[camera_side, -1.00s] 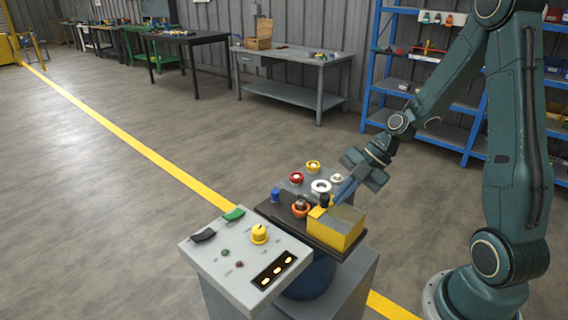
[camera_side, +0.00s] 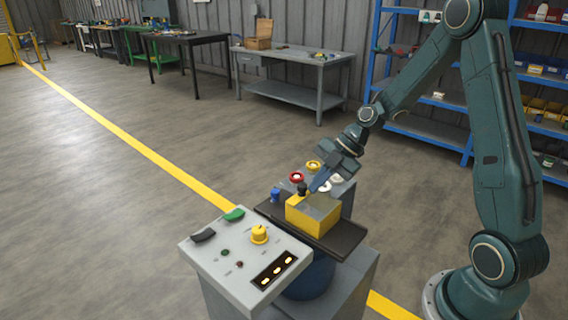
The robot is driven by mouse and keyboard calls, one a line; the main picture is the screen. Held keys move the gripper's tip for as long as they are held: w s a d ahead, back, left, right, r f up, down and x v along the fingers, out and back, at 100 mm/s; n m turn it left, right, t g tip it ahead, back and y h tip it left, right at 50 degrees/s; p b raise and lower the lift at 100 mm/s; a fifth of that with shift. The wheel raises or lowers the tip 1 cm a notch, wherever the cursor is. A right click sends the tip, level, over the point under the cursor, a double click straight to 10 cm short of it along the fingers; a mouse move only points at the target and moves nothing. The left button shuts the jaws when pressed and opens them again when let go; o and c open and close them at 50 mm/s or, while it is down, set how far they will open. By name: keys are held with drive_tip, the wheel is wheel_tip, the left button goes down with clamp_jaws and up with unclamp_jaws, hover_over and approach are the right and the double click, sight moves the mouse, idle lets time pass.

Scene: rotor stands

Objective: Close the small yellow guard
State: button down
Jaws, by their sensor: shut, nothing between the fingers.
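The yellow guard (camera_side: 301,222), box-shaped with a grey top, sits on the dark plate (camera_side: 345,243) of the stand. A small black knob (camera_side: 302,188) stands up at its far left part.
A grey control panel (camera_side: 212,262) with a yellow dial (camera_side: 259,234) and green and black switches is in front. The floor at left is clear.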

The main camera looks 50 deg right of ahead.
drive_tip(key=shift+w, duration=2.2)
drive_tip(key=shift+s+d, duration=0.2)
drive_tip(key=shift+s, duration=0.35)
drive_tip(key=s, duration=0.3)
drive_tip(key=shift+s+d, duration=0.2)
drive_tip(key=shift+d, duration=0.2)
drive_tip(key=v, duration=1)
drive_tip(key=shift+w+a+r, duration=0.1)
drive_tip(key=shift+w+a, duration=0.05)
drive_tip(key=shift+a, duration=0.05)
